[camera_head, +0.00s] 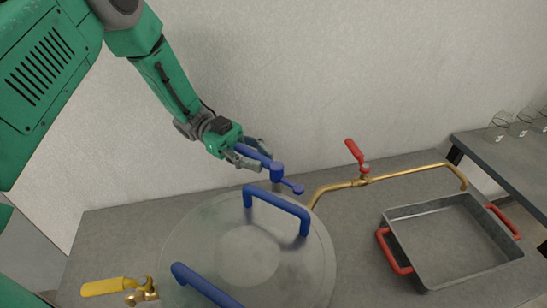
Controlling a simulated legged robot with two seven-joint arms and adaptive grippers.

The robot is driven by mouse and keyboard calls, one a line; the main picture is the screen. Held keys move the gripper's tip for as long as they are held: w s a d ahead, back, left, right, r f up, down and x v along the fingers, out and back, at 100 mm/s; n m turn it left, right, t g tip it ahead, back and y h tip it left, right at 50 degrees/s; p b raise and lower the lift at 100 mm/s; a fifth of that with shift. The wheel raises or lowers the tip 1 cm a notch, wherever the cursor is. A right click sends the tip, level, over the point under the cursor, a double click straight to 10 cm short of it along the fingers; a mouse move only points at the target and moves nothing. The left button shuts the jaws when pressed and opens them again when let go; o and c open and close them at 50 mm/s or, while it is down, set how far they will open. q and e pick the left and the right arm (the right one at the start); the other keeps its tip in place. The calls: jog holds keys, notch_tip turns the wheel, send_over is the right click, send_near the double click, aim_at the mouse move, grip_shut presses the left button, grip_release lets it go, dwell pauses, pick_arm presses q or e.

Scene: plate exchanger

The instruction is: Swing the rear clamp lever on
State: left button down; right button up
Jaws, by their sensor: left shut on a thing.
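The blue rear clamp lever (276,171) stands at the back edge of the round grey plate (190,243), close to the wall. Its handle points up and left, and a short arm with a round blue end reaches to the right. My left gripper (254,157) comes in from the upper left and is shut on the lever's handle. The fingers hide part of the handle. The plate carries a blue handle (275,199) near the lever and another blue handle (207,287) at the front. My right gripper is not in view.
A brass pipe with a red-handled valve (356,152) runs behind, right of the plate. A grey tray (413,214) with red handles stands at the right. A yellow-handled brass valve (109,287) is at the front left. Glasses (498,126) stand on a side table.

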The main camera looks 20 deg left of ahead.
aim_at(255, 152)
pick_arm(q)
jog(key=shift+w+a+r, duration=0.1)
jog(key=shift+w, duration=0.05)
jog(key=c, duration=1.4)
grip_release()
jog(key=shift+c, duration=0.2)
jog(key=shift+a, duration=0.25)
notch_tip(255, 152, up, 9)
jog(key=shift+f, duration=0.1)
jog(key=shift+w+a+r, duration=0.1)
jog(key=shift+r, duration=0.3)
